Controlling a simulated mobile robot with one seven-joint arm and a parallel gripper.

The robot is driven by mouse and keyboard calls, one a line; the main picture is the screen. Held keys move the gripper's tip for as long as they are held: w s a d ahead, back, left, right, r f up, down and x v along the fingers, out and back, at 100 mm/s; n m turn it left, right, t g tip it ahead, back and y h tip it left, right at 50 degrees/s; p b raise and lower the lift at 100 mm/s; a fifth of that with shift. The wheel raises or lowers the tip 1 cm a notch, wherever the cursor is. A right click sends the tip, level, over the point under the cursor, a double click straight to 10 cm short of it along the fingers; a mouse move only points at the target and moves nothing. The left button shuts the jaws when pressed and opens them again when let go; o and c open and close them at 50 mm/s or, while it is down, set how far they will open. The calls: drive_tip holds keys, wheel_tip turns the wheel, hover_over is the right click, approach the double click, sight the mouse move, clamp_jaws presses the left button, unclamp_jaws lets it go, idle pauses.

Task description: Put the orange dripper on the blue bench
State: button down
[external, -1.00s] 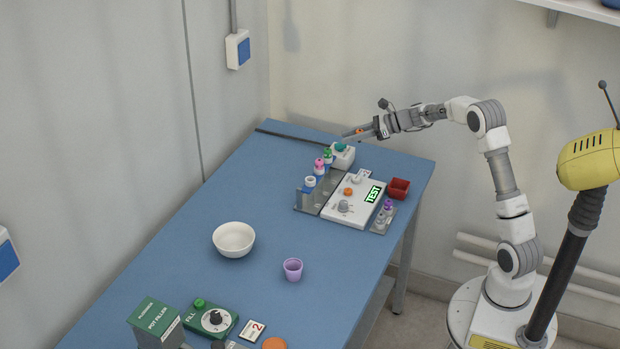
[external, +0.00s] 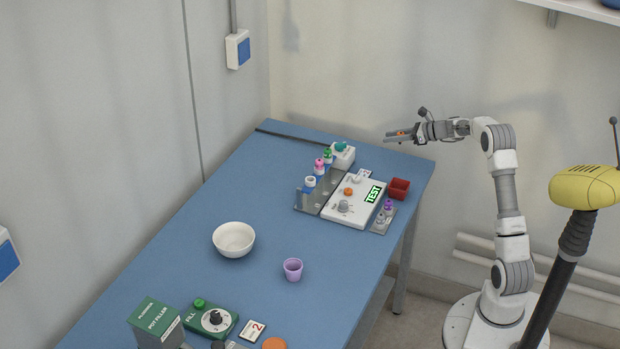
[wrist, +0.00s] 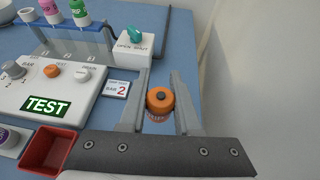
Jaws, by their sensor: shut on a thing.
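The orange dripper (wrist: 160,101) is between the two fingers of my gripper (wrist: 158,108) in the wrist view, its round orange cap facing the camera. In the external view my gripper (external: 393,136) is near the far right corner of the bench, apparently above its surface, with a bit of the orange dripper (external: 401,132) showing between the fingers. My gripper is shut on the dripper. The blue bench (external: 190,235) runs from the far corner to the front left. Its surface also shows in the wrist view (wrist: 183,22).
A white box with a teal knob (external: 342,157), a rack with several capped bottles (external: 310,196), a white TEST panel (external: 352,203) and a red bin (external: 399,189) stand near my gripper. A white bowl (external: 234,240) and purple cup (external: 292,269) stand nearer the front. The left middle of the bench is clear.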

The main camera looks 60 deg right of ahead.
drive_tip(key=b, duration=0.2)
hover_over(355, 161)
drive_tip(key=s, duration=0.4)
wheel_tip(355, 161, down, 6)
drive_tip(key=shift+w+d+r, duration=0.15)
drive_tip(key=shift+r, duration=0.1)
drive_tip(key=shift+f+b, duration=0.95)
drive_tip(key=shift+f, duration=1.05)
drive_tip(key=shift+f, duration=0.1)
drive_tip(key=shift+f, duration=0.15)
drive_tip(key=c, duration=0.6)
unclamp_jaws()
drive_tip(key=shift+r, duration=0.45)
drive_tip(key=p+v, duration=0.2)
drive_tip(key=v, duration=0.9)
drive_tip(key=shift+s, duration=0.4)
